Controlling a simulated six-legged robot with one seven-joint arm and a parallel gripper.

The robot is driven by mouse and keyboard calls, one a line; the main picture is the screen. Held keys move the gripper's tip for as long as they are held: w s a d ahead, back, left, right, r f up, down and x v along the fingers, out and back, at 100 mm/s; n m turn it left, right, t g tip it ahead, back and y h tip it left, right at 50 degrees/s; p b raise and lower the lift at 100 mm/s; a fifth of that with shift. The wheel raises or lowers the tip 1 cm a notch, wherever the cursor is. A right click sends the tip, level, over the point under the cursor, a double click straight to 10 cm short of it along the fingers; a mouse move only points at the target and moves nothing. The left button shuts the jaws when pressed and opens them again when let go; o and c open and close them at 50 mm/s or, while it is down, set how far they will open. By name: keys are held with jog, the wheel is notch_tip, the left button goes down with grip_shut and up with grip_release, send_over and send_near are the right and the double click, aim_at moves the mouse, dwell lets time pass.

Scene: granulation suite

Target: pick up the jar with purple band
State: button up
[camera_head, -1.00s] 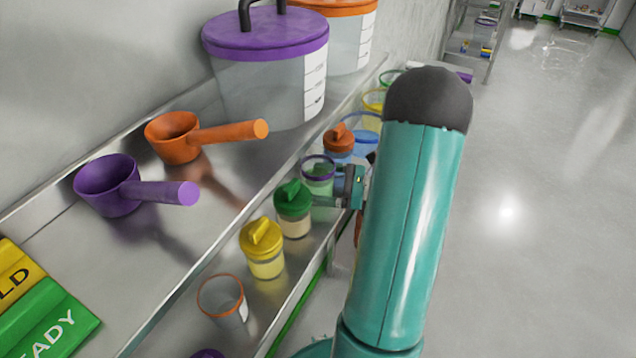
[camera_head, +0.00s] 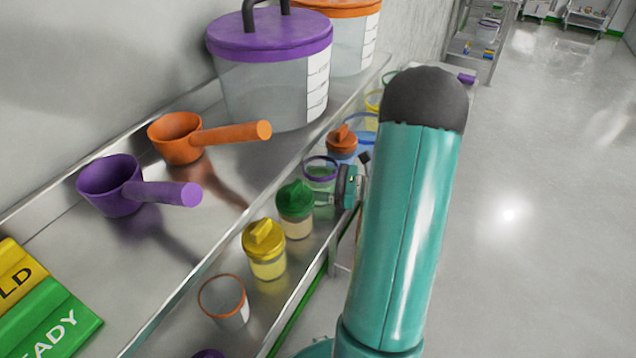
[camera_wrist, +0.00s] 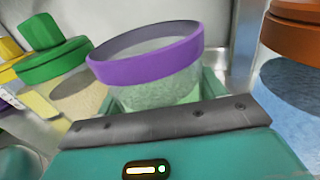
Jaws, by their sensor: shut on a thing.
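The jar with purple band (camera_wrist: 150,68) is a clear, open-topped jar with a purple ring around its rim. It fills the middle of the wrist view and looks tilted there, as do the lids around it. In the head view its purple rim (camera_head: 320,168) shows just left of my gripper (camera_head: 328,197). My gripper is shut on the jar's body below the band. The jar's lower part is hidden, so I cannot tell whether its base touches the steel shelf (camera_head: 285,315).
A green-lidded jar (camera_head: 295,202) and a yellow-lidded jar (camera_head: 264,245) stand close on the near side. An orange-lidded jar (camera_head: 341,142) stands just beyond. An orange-rimmed jar (camera_head: 224,300) is nearer. A large purple-lidded tub (camera_head: 270,85) stands behind. Open floor (camera_head: 540,220) lies right.

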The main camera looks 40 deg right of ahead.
notch_tip(320, 180, up, 10)
dwell(0.5)
jog(key=shift+s+d, duration=0.1)
jog(key=shift+s, duration=0.1)
dwell(0.8)
